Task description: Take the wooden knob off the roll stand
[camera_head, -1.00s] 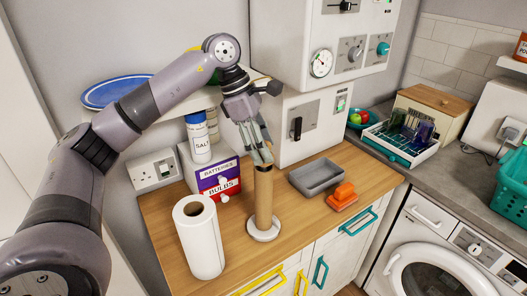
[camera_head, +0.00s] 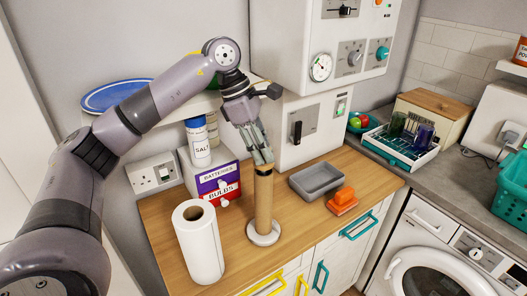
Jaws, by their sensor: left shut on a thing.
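The roll stand (camera_head: 264,234) has a round white base on the wooden worktop, with an upright brown tube (camera_head: 264,205) on it. A dark ring shows near the tube's top. My left gripper (camera_head: 263,157) reaches down from above and is shut at the top of the stand. The wooden knob is mostly hidden between its fingers, and I cannot tell whether it still touches the stand. My right gripper is not in view.
A white paper roll (camera_head: 199,242) stands close left of the stand. A grey tray (camera_head: 316,179) and an orange object (camera_head: 343,199) lie to the right. The batteries and bulbs boxes (camera_head: 219,182) and a salt tub (camera_head: 198,143) are behind left. The worktop's front edge is near.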

